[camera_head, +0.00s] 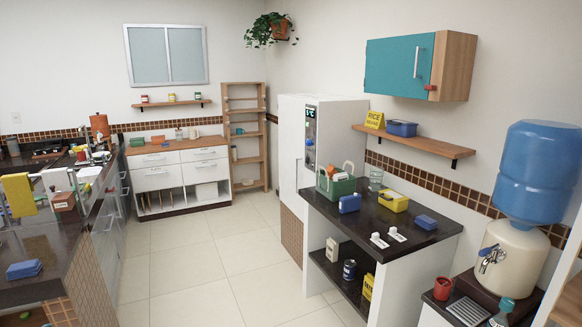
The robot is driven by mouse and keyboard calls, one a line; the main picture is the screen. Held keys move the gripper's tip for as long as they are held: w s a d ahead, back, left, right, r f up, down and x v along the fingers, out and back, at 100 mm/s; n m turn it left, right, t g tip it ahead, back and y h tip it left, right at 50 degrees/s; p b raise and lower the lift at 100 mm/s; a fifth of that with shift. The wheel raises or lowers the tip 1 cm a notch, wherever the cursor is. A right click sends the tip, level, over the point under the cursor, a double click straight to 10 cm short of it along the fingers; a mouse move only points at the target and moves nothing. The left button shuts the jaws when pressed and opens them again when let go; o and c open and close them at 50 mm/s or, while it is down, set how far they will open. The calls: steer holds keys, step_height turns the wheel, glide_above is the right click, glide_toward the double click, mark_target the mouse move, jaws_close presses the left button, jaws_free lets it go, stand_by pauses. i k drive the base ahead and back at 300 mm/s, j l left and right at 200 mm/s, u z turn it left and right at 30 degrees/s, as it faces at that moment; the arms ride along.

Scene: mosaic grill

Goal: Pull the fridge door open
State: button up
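The white fridge (340,118) stands against the right wall past the middle of the room, partly behind a dark-topped counter. Its door (291,135) looks shut, seen at a steep angle on the fridge's left side. A thin vertical handle (297,174) seems to show there, but it is small. A dark panel with a lit display (310,125) is on the fridge. My gripper is not in view.
The dark-topped counter (417,241) stands in front of the fridge, bearing a green caddy (337,187) and several small things. Tiled floor (215,265) is clear left of the fridge. Another counter (83,240) runs along the left. A teal wall cabinet (392,66) hangs at right.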

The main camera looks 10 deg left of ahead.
mark_target(292, 110)
steer(key=i+j, duration=0.2)
steer(key=i, duration=0.3)
steer(key=i+j, duration=0.2)
steer(key=i, duration=0.25)
steer(key=i+j, duration=0.2)
steer(key=i, duration=0.3)
steer(key=i+j, duration=0.2)
steer(key=i, duration=0.25)
steer(key=i+j, duration=0.15)
steer(key=i, duration=0.35)
steer(key=i+j+z, duration=0.1)
steer(key=i, duration=0.4)
steer(key=i+j, duration=0.35)
steer(key=i, duration=1.05)
